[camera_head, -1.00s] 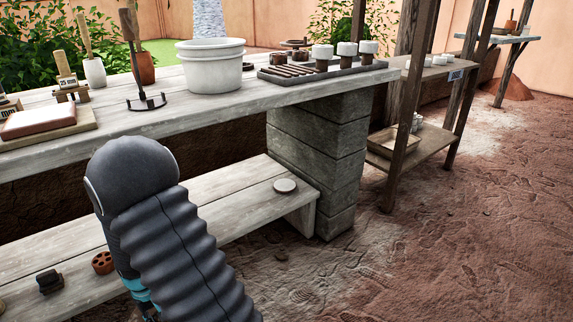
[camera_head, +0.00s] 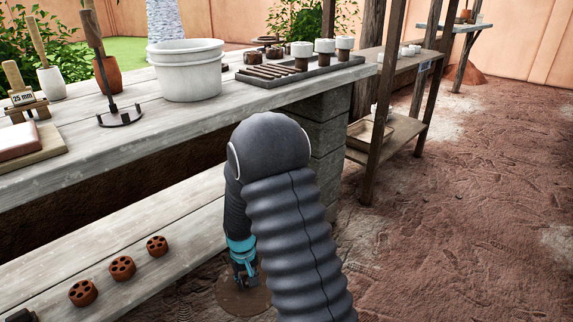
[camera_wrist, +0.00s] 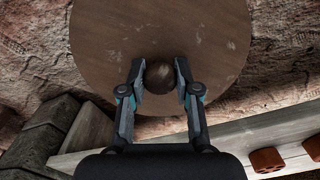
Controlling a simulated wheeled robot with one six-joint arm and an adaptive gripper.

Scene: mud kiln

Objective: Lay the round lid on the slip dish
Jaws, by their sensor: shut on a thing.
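The round lid is a wide, flat brown disc (camera_wrist: 160,30) with a dark round knob (camera_wrist: 159,76) at its middle. My gripper (camera_wrist: 159,82) is shut on the knob, with one finger on each side. In the head view the lid (camera_head: 238,298) shows below my gripper (camera_head: 246,277), off the front edge of the lower bench, partly hidden by my arm. The lid looks about level above the earthen floor. I cannot make out the slip dish for certain in either view now.
The lower bench (camera_head: 130,250) holds several brown, holed pieces (camera_head: 122,268). On the upper table stand a white bucket (camera_head: 187,70), a stand tool (camera_head: 120,115) and a dark tray (camera_head: 300,70) with white-topped pots. A block pillar (camera_head: 328,150) rises behind my arm. Open floor lies right.

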